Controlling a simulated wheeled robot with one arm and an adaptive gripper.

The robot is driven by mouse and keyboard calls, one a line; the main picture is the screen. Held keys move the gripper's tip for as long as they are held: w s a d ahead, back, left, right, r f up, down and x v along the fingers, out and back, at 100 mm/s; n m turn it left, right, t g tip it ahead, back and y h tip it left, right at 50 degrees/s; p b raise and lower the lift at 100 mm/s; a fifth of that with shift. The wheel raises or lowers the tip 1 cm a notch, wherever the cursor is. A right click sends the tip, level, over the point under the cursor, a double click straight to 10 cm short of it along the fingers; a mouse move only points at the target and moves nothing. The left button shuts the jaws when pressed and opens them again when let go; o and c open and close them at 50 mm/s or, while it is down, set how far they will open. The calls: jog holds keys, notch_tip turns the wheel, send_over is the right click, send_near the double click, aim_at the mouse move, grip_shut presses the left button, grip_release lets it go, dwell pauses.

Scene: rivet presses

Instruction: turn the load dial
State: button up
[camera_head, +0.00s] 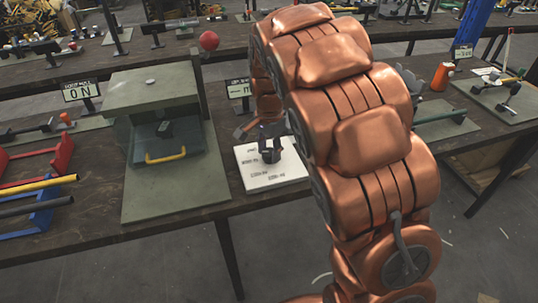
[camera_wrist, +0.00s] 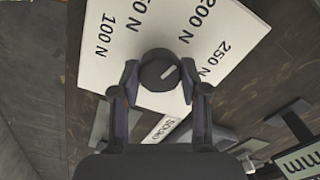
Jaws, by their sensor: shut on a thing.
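The load dial (camera_wrist: 160,72) is a dark round knob with a pale pointer line, on a white plate (camera_wrist: 110,60) printed with force marks. The pointer line slants toward the upper right in the wrist view. My gripper (camera_wrist: 159,84) has a finger on each side of the dial and is shut on it.
A red ball (camera_head: 209,41) is behind. An orange bottle (camera_head: 441,77) stands to the right. Red and blue racks fill the left edge.

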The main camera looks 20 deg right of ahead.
aim_at(269, 151)
jog(key=n+b, duration=0.2)
jog(key=n, duration=0.3)
jog(key=shift+f+n+b, duration=0.15)
jog(key=shift+n+b, duration=0.2)
jog(key=shift+n, duration=0.05)
jog(key=n+b, duration=0.1)
jog(key=n, duration=0.4)
jog(key=shift+b, duration=0.4)
jog(key=shift+n, duration=0.3)
jog(key=o, duration=1.1)
jog(key=shift+o, duration=0.2)
jog(key=shift+r, duration=0.25)
notch_tip(269, 151, up, 12)
